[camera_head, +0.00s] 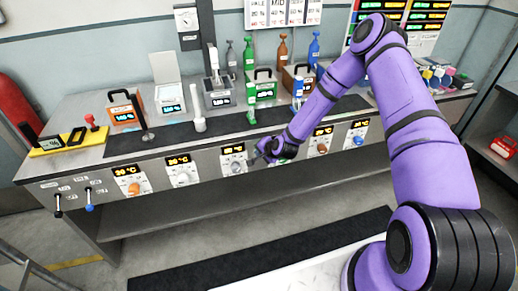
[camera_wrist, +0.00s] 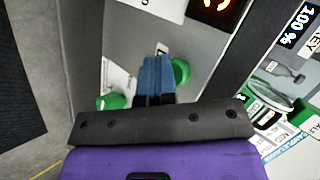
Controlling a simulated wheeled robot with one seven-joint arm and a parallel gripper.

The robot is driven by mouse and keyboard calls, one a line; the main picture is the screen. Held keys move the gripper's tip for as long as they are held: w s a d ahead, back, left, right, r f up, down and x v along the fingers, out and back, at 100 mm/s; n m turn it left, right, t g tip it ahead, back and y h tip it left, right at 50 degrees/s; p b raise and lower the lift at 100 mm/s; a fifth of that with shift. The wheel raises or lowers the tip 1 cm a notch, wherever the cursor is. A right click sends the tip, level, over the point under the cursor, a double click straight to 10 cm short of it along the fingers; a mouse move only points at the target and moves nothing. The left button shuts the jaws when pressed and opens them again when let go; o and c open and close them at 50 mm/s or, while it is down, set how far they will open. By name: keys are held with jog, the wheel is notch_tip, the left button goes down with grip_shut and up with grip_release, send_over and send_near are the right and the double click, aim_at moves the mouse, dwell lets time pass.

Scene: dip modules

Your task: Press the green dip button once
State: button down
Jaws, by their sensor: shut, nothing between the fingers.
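A small upright green piece (camera_head: 251,117) stands at the front of the bench top, in front of the green module (camera_head: 263,88); I cannot tell whether it is the dip button. My gripper (camera_head: 258,156) is at the bench's front panel, below and slightly right of that piece. In the wrist view, my shut gripper (camera_wrist: 156,70) has blue fingers with nothing between them. A rounded green part (camera_wrist: 181,72) shows just right of the fingertips, partly hidden by them. A second green part, like a knob (camera_wrist: 112,101), shows at lower left. Contact with either cannot be told.
The front panel has several knobs with displays, including an orange knob (camera_head: 133,188) and a blue knob (camera_head: 358,141). A white upright piece (camera_head: 199,123) stands to the left on the bench.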

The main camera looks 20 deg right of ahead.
jog(key=shift+s, duration=3.35)
jog(key=shift+r, duration=0.1)
jog(key=s+d+r+n+g+h, duration=0.1)
jog(key=s+d+r+n, duration=0.15)
jog(key=r, duration=0.85)
jog(key=s+d+r+n+g+h, duration=0.1)
jog(key=s+r+n, duration=0.15)
jog(key=r, duration=0.95)
jog(key=s+d+r+n+g+h, duration=0.1)
jog(key=s+d+r+n, duration=0.15)
jog(key=r, duration=0.85)
jog(key=s+r+n, duration=0.1)
jog(key=s+r, duration=0.4)
jog(key=s, duration=0.4)
jog(key=s+d+r+n, duration=0.1)
jog(key=s+r, duration=0.5)
jog(key=s, duration=0.3)
jog(key=s+r+n, duration=0.1)
jog(key=s+r, duration=0.5)
jog(key=s, duration=0.4)
jog(key=shift+d+r+g+h, duration=0.15)
jog(key=shift+r+g+h, duration=0.1)
jog(key=shift+g+h, duration=0.15)
